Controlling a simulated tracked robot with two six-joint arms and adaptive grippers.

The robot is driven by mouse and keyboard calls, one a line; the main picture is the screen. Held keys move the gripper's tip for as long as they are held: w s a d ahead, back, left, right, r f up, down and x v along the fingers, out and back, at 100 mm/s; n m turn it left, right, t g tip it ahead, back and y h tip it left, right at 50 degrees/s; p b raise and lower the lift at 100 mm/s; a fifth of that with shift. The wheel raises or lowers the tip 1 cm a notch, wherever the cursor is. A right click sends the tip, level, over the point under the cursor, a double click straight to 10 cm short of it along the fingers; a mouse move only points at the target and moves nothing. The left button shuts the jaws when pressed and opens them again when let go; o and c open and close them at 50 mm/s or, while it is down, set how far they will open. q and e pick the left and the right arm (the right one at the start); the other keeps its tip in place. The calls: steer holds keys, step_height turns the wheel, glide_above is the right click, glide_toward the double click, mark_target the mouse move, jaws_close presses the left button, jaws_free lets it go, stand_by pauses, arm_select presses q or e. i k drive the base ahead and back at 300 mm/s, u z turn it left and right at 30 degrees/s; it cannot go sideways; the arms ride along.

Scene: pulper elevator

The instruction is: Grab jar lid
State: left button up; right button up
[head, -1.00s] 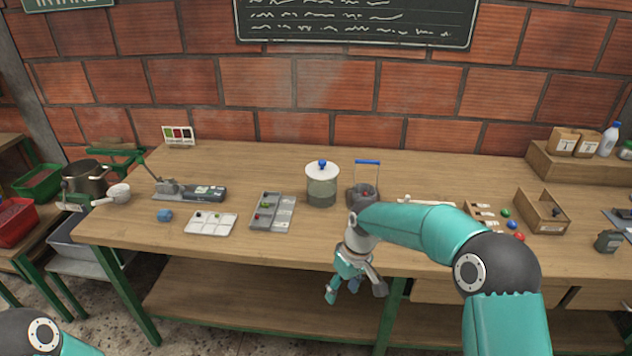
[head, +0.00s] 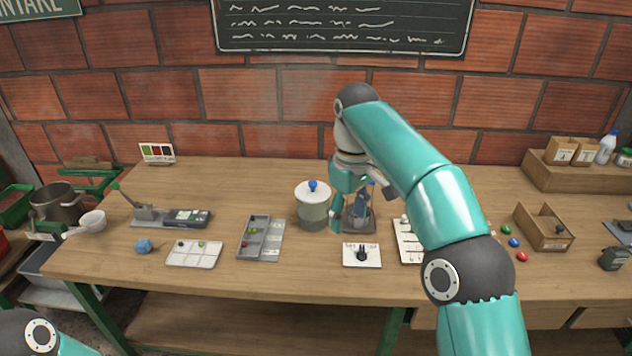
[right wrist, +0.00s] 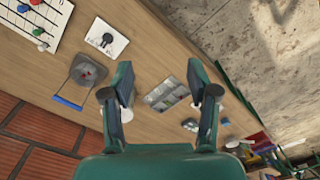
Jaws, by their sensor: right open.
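The jar lid (head: 313,190) is white and round with a blue knob on top. It sits on a clear jar (head: 313,214) standing upright on the wooden bench. My right gripper (head: 360,205) is open and empty, pointing down just right of the jar, in front of the blue-handled grey device (head: 358,220), which it partly hides. In the right wrist view, my gripper's two fingers (right wrist: 160,95) are spread wide. A white round edge by the left finger there may be the lid, mostly hidden. Only part of my left arm shows, not its gripper.
A grey divided tray (head: 260,238) lies left of the jar, with a white tray (head: 194,254) farther left. A white card with a black knob (head: 361,254) lies in front of the grey device. The brick wall stands behind the bench.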

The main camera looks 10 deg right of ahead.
mark_target(312, 192)
steer(key=i, duration=1.15)
steer(key=u, duration=0.1)
